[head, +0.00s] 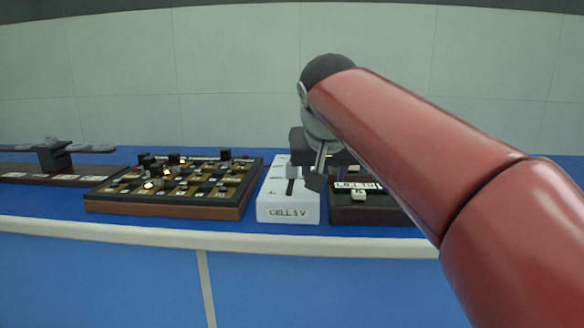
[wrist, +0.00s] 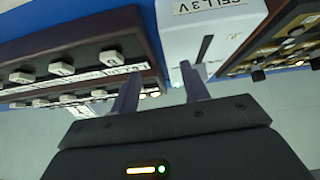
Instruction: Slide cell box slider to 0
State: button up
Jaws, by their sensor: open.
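The white cell box (head: 287,212), labelled "CELL 3 V", stands on the blue bench. Its top has a dark slider slot (head: 290,187) running front to back, with tick marks beside it. A pale block (head: 293,171) shows at the slot's far part; I cannot tell for sure that it is the slider knob. My gripper (head: 314,180) is open, low over the box's right side. In the wrist view, the cell box (wrist: 192,38) is at upper right, and the right finger of my gripper (wrist: 160,74) overlaps its slot end. The slider itself is hidden or unclear there.
A dark box with white keys (head: 372,214) stands close on the right of the cell box. A wooden board with many small knobs and lit lamps (head: 165,207) is close on the left. A dark balance-like instrument (head: 52,155) is farther left. The wall is behind.

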jog(key=t, duration=0.1)
send_near(292, 170)
jog(key=w, duration=0.1)
jog(key=w+f, duration=0.1)
jog(key=shift+w, duration=0.4)
jog(key=b+x, duration=0.1)
jog(key=x, duration=0.6)
jog(key=shift+w+f, duration=0.1)
jog(key=shift+w, duration=0.1)
grip_shut()
